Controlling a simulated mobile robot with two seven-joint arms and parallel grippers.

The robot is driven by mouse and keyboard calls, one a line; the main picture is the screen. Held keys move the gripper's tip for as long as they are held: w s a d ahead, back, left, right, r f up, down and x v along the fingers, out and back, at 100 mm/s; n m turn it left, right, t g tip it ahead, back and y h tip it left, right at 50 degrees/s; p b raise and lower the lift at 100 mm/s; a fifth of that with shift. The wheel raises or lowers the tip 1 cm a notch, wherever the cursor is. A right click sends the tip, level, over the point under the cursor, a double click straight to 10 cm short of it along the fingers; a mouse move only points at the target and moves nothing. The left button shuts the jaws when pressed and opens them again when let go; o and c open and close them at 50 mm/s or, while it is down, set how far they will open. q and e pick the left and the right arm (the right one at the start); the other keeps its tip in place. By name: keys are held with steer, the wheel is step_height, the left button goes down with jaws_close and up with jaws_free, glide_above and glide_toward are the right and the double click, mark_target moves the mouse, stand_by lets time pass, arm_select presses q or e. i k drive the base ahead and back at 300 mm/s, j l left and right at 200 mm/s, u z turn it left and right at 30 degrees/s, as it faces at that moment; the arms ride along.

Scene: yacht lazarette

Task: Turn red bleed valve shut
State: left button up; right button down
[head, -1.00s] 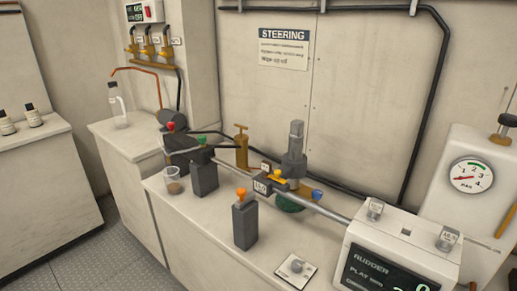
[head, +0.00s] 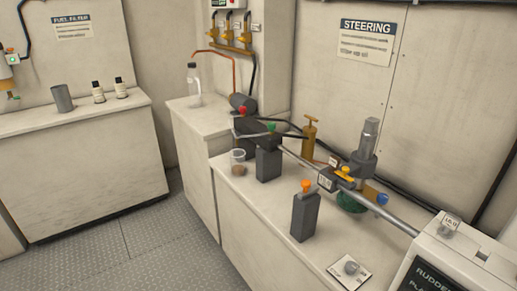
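The red bleed valve (head: 243,111) is a small red knob at the left end of the dark steering cylinder (head: 256,133) on the bench. A green knob (head: 271,127) sits to its right on the same assembly. An orange knob (head: 306,185) tops a separate dark grey block (head: 305,217) nearer the front. A yellow handle (head: 344,173) and a blue knob (head: 382,199) are further right along the rod. The way the red knob is turned is too small to tell. Neither of my grippers is in view.
A clear cup (head: 238,162) with brownish contents stands left of the cylinder. A clear bottle (head: 194,86) stands on the back counter. The left counter (head: 80,134) holds a grey cup (head: 63,98) and two small bottles. The grey floor (head: 137,228) between the counters is clear.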

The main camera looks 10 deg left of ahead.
mark_target(242, 109)
steer(key=i+j, duration=0.3)
steer(key=j, duration=0.25)
steer(key=i+j+u, duration=0.1)
steer(key=i+j, duration=0.25)
steer(key=j, duration=0.2)
steer(key=i+j+u, duration=0.1)
steer(key=i+j, duration=0.25)
steer(key=j, duration=0.2)
steer(key=i+j, duration=0.35)
steer(key=j, duration=0.15)
